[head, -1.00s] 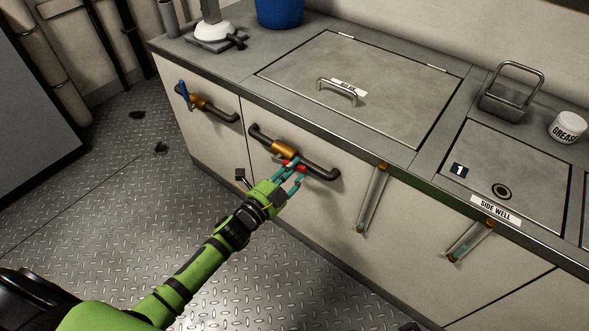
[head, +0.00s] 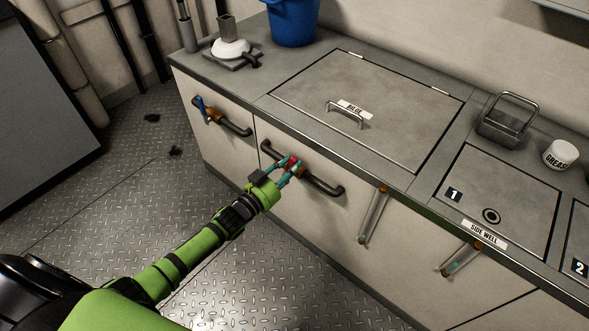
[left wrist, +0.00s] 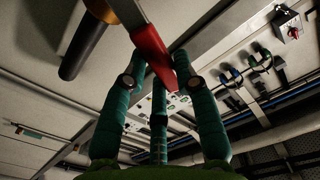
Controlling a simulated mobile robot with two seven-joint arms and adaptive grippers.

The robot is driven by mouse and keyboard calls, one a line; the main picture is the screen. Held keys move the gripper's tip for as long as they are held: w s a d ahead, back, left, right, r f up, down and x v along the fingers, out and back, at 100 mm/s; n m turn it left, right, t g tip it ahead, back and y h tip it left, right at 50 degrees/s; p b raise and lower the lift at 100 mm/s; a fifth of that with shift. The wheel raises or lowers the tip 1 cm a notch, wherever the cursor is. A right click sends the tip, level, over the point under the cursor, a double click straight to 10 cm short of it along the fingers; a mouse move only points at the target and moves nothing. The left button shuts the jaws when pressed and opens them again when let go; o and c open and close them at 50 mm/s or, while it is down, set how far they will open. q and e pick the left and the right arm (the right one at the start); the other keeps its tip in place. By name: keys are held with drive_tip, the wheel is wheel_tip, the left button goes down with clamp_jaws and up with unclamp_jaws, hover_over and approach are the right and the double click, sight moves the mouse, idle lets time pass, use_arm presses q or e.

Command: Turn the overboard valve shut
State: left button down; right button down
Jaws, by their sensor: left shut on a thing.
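A pipe valve with a brass body and a red lever (head: 293,160) sits on a dark bent pipe (head: 322,185) on the pale front panel. In the left wrist view, the red lever (left wrist: 151,50) runs down between my teal fingers, beside the brass body (left wrist: 86,38). My left gripper (head: 285,166) is shut on the red lever, and its fingers partly cover the valve in the head view. The lever's exact angle to the pipe is hard to tell. My right gripper is not in view.
A second valve with a blue lever (head: 201,103) is on a pipe to the left. Two slanted clear tubes (head: 374,215) (head: 461,260) hang on the front to the right. The counter holds a hatch (head: 400,110), a blue bucket (head: 293,22) and a grease tub (head: 560,155). The plate floor is open at left.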

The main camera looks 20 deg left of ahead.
use_arm(q)
drive_tip(key=a+n, duration=0.2)
drive_tip(key=n, duration=0.1)
drive_tip(key=w+a+n, duration=0.1)
drive_tip(key=shift+r+n, duration=0.4)
drive_tip(key=shift+w+a, duration=0.1)
drive_tip(key=c, duration=0.9)
unclamp_jaws()
drive_tip(key=shift+w, duration=0.1)
drive_tip(key=shift+c, duration=0.2)
drive_tip(key=shift+r, duration=0.1)
drive_tip(key=v, duration=1.2)
drive_tip(key=shift+s+d, duration=0.2)
drive_tip(key=shift+f, duration=0.2)
